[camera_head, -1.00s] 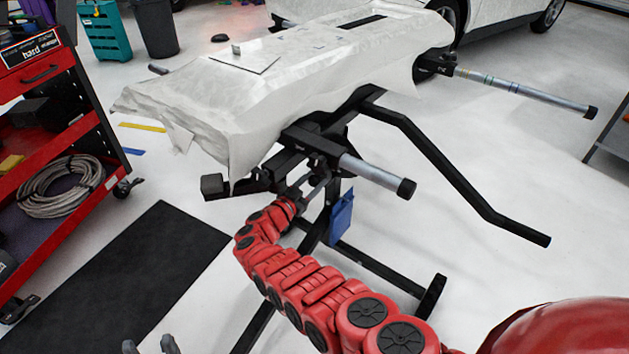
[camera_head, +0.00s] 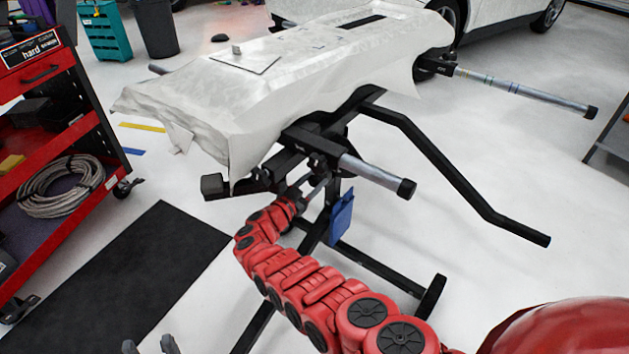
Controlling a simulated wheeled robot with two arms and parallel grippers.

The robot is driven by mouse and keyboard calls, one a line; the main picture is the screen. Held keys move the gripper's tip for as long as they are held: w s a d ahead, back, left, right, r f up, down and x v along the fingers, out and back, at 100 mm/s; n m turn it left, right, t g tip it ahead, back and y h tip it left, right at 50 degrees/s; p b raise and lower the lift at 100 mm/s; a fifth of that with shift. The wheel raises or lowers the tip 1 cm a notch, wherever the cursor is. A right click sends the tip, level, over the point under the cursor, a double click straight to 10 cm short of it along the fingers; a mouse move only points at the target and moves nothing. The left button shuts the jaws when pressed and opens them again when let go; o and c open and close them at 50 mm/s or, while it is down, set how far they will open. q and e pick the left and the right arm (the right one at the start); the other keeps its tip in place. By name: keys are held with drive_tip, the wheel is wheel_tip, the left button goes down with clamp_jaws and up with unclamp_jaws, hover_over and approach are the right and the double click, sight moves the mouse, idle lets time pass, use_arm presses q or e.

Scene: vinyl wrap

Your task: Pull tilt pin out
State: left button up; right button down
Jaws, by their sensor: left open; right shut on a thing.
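The black stand (camera_head: 440,168) holds a long panel under a white wrinkled cover (camera_head: 200,105). My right gripper (camera_head: 320,188) is at the end of the red arm, under the near end of the stand, below the black bracket with a grey tube (camera_head: 365,172). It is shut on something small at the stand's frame. The tilt pin itself is too small and too hidden there to make out. My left gripper (camera_head: 150,346) shows only its open fingertips at the bottom edge, far from the stand.
A red tool cart (camera_head: 100,120) with a coiled hose (camera_head: 62,190) stands at the left. A black mat (camera_head: 130,275) lies on the floor. A second grey tube (camera_head: 520,88) sticks out at the right. A white car is behind. The floor at right is mostly clear.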

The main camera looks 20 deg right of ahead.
sight(312, 183)
drive_tip(key=shift+s+a+r+p, duration=0.1)
drive_tip(key=shift+s+a+p, duration=0.15)
drive_tip(key=shift+a+p, duration=0.05)
drive_tip(key=shift+p+v, duration=0.4)
drive_tip(key=shift+v, duration=0.55)
drive_tip(key=shift+c, duration=1.9)
unclamp_jaws()
drive_tip(key=shift+a, duration=0.1)
drive_tip(key=shift+s, duration=0.1)
